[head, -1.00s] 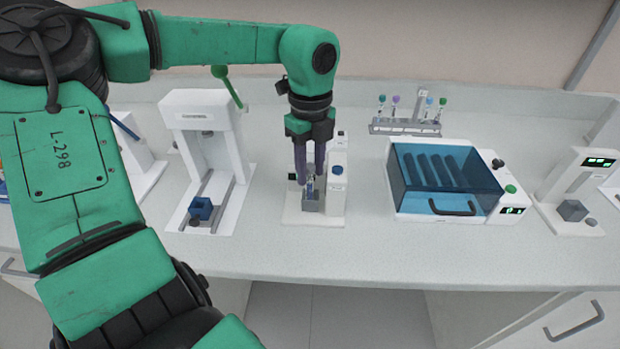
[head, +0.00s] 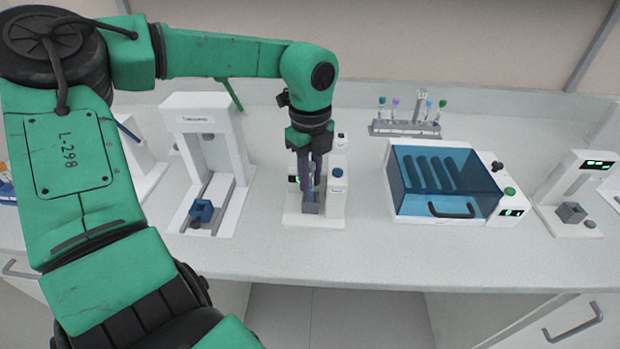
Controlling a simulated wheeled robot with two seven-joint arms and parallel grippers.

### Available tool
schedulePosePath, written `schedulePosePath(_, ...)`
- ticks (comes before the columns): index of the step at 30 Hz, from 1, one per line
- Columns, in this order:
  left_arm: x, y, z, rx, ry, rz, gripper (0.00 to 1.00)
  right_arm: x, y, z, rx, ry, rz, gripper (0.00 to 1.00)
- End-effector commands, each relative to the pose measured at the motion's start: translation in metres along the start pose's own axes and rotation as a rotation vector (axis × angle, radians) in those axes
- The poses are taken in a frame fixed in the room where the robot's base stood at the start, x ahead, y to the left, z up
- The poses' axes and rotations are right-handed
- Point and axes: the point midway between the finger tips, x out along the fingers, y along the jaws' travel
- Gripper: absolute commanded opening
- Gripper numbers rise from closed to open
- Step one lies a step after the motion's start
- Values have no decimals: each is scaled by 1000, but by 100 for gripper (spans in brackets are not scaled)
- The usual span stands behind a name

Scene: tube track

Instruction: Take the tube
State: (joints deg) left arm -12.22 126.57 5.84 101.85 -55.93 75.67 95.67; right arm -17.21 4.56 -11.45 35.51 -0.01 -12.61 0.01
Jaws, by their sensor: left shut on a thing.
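My left gripper (head: 311,195) points down at the small white device with a blue knob (head: 337,173), over that device's grey holder (head: 312,207). Its jaws are shut on the tube, which is mostly hidden between the fingers; I cannot tell whether the tube is still seated in the holder. Several more tubes with coloured caps (head: 395,101) stand in a grey rack (head: 404,129) at the back of the bench. My right gripper is not in view.
A white device with a blue block (head: 202,210) stands left of the gripper. A box with a blue see-through lid (head: 440,178) stands to the right, and another white device with a grey block (head: 572,212) is at far right. The bench front (head: 380,262) is clear.

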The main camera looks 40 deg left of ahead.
Motion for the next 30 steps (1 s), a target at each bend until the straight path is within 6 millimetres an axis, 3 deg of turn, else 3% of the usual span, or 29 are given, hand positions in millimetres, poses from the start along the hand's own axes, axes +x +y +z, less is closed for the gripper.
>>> schedulePosePath(5,-34,-1,1,-2,-3,-5,0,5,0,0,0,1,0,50)
schedulePosePath(15,-152,0,0,-2,-4,-3,0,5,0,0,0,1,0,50)
schedulePosePath(18,-175,0,0,-2,-2,-2,0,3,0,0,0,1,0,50)
schedulePosePath(22,-189,0,0,0,0,0,0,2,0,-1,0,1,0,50)
schedulePosePath(30,-191,0,0,1,1,0,0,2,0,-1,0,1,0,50)
